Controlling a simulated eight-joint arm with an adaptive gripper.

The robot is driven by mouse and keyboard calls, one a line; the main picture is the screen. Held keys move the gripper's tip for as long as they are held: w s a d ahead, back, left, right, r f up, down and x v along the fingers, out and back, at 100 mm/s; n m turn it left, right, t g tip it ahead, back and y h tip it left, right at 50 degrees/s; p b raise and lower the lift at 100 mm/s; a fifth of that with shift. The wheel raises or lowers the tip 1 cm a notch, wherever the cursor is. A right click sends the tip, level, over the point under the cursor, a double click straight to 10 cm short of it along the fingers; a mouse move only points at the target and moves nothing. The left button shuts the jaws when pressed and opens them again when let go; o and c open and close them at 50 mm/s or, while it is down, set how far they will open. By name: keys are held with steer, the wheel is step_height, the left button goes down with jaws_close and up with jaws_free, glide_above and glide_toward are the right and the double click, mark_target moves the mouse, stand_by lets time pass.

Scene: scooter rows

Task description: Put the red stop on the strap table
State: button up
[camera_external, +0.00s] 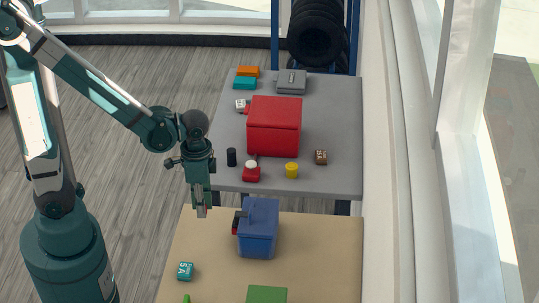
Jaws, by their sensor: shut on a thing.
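My gripper (201,211) points down over the left edge of the tan table (190,245), left of the blue box (258,230). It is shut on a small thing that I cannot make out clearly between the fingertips. A red piece with a pale round top (251,172) stands near the front edge of the grey table (345,110). A small red and black piece (237,222) is against the left side of the blue box. I cannot tell which of these is the red stop, or which table is the strap table.
The grey table bears a large red box (274,128), a black cylinder (231,157), a yellow cylinder (291,170), a brown block (320,157) and a grey case (291,82). A teal block (185,271) and a green piece (267,294) are on the tan table, whose right side is clear.

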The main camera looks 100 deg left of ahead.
stand_by(0.5)
steer(key=b, duration=0.1)
glide_above(205, 237)
steer(key=shift+d+f, duration=0.1)
steer(key=shift+f, duration=2.85)
steer(key=shift+f, duration=0.1)
steer(key=shift+f+b, duration=0.7)
steer(key=shift+f, duration=1.25)
steer(key=shift+f, duration=0.15)
steer(key=o, duration=0.7)
steer(key=shift+o, duration=0.2)
steer(key=shift+r+p, duration=1.35)
steer(key=shift+r, duration=4.8)
